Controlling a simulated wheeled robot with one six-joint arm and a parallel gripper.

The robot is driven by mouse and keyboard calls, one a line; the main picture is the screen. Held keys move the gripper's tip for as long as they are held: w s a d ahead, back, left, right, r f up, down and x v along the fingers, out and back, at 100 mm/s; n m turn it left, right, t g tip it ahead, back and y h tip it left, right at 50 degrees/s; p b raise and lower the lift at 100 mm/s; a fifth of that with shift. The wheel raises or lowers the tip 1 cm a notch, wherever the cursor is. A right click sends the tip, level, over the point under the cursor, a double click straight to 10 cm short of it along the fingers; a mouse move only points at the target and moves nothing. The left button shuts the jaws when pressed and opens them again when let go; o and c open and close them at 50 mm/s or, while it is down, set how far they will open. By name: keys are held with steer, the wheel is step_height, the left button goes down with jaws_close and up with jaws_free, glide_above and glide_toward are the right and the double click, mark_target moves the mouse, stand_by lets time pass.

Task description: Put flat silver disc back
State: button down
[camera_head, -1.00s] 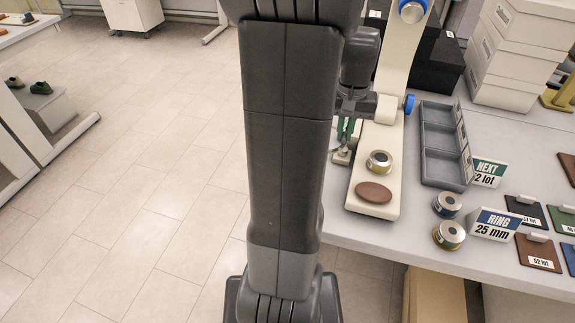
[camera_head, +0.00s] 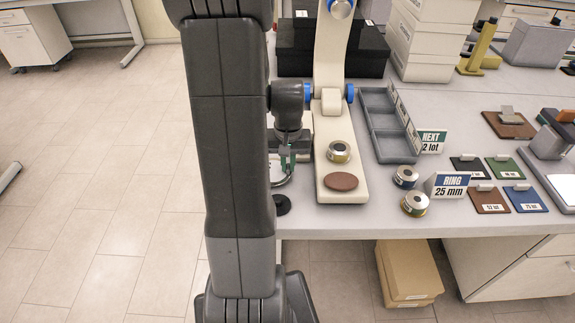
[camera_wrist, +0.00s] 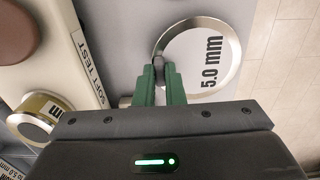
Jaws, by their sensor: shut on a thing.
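A flat silver disc (camera_wrist: 232,52) with a pale face marked "5.0 mm" shows in the wrist view over the grey tabletop, close to the table's edge. A small grey tab or knob sits at its left rim. My gripper (camera_wrist: 160,72) has its green fingers closed on that tab. In the head view my gripper (camera_head: 285,160) is left of the cream tester base (camera_head: 322,170), and part of the disc (camera_head: 283,182) shows below it. I cannot tell whether the disc touches the table.
A metal ring (camera_head: 338,152) and brown oval pad (camera_head: 341,181) sit on the tester base. Two more rings (camera_head: 415,203) stand by the "RING 25 mm" sign (camera_head: 448,186). A grey compartment tray (camera_head: 392,148) looks empty. A black round piece (camera_head: 282,204) is at the table's front-left edge.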

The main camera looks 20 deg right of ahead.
steer(key=shift+f, duration=0.6)
steer(key=shift+f, duration=0.25)
steer(key=c, duration=1.5)
jaws_free()
steer(key=shift+r, duration=0.1)
steer(key=shift+r, duration=0.7)
step_height(320, 180, up, 11)
steer(key=shift+f, duration=0.15)
